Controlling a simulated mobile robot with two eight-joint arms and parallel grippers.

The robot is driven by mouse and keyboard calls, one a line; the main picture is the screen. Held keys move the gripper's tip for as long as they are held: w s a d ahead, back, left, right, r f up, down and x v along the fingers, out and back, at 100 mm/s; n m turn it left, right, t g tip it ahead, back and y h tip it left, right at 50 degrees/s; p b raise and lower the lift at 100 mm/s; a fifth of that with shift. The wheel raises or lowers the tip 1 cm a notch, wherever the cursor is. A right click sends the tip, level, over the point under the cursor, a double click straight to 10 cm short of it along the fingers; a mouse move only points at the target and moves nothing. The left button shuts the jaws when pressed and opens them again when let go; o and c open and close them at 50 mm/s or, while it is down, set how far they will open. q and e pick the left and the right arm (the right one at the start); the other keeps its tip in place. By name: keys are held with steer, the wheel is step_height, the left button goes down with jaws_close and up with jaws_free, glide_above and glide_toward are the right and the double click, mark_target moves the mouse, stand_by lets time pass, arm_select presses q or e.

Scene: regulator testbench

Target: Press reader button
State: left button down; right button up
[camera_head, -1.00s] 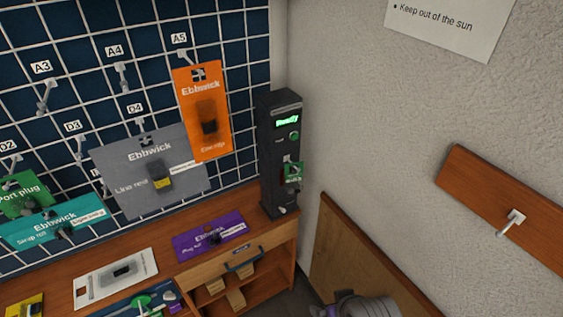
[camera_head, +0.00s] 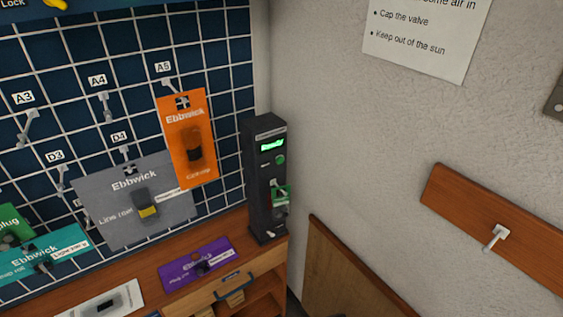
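The reader (camera_head: 265,205) is a tall dark box standing at the right end of the wooden bench, against the corner. Its small screen (camera_head: 272,145) is lit green, with text too small to read now. A round green button (camera_head: 280,160) sits just below the screen. Neither of my grippers is in view.
Packages in orange (camera_head: 190,140) and grey (camera_head: 138,203) hang on the grid wall left of the reader. A purple package (camera_head: 198,264) lies on the bench (camera_head: 149,272). A hook board (camera_head: 490,225) is on the right wall. The space before the reader looks clear.

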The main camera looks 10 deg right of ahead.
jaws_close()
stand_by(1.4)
